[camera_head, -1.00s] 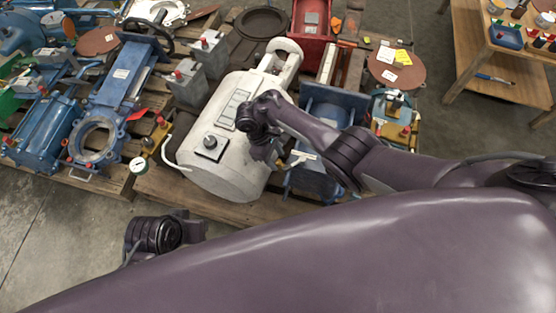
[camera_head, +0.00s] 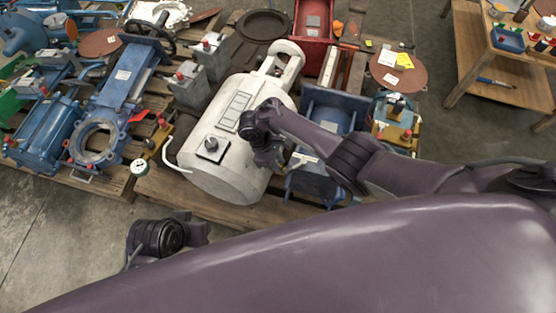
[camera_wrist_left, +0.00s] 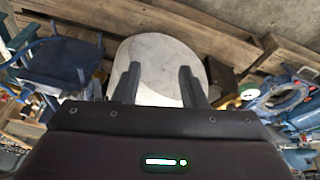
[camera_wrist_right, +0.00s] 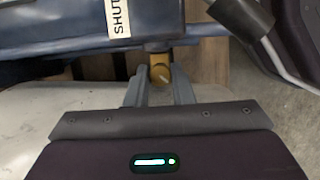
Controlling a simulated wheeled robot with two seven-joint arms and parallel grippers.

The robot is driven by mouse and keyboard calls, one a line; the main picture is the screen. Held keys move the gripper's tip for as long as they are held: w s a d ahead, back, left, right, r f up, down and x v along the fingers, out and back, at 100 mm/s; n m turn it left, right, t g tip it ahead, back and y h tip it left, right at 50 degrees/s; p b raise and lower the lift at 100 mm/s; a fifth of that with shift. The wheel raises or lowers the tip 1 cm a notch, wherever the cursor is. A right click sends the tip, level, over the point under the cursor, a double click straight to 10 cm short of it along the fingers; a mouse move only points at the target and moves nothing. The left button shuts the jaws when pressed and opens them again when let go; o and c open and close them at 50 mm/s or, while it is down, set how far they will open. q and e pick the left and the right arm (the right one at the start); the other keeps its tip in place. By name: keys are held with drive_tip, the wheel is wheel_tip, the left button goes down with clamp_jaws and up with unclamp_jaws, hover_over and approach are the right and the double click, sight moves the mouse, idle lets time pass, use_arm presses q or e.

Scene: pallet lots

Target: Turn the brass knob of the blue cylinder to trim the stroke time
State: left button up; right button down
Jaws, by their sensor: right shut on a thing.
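The blue cylinder (camera_head: 312,184) lies on the pallet to the right of a large white cylinder, partly hidden by my right arm. In the right wrist view its blue body (camera_wrist_right: 60,30) with a white "SHUT" label crosses the top. The brass knob (camera_wrist_right: 160,70) sits at its near side, between the fingertips of my right gripper (camera_wrist_right: 160,82), which is shut on it. In the head view my right gripper (camera_head: 277,160) is beside the blue cylinder, and the knob is hidden. My left gripper (camera_wrist_left: 159,80) is open and empty, with the white cylinder beyond it.
The white cylinder (camera_head: 225,165) with a dark knob stands close to my right gripper. Blue valve gear (camera_head: 95,140) and grey boxes crowd the left pallet. A wooden table (camera_head: 465,60) is at the right. Bare floor (camera_head: 50,230) shows at front left.

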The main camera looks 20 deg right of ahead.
drive_tip(key=shift+r+n, duration=0.1)
drive_tip(key=shift+n, duration=0.4)
use_arm(q)
drive_tip(key=shift+s+a+r+g, duration=0.15)
drive_tip(key=shift+a+g, duration=0.15)
drive_tip(key=shift+a, duration=0.4)
use_arm(e)
drive_tip(key=shift+n+t, duration=0.3)
drive_tip(key=shift+n, duration=0.2)
drive_tip(key=c, duration=1.3)
unclamp_jaws()
drive_tip(key=shift+o, duration=0.2)
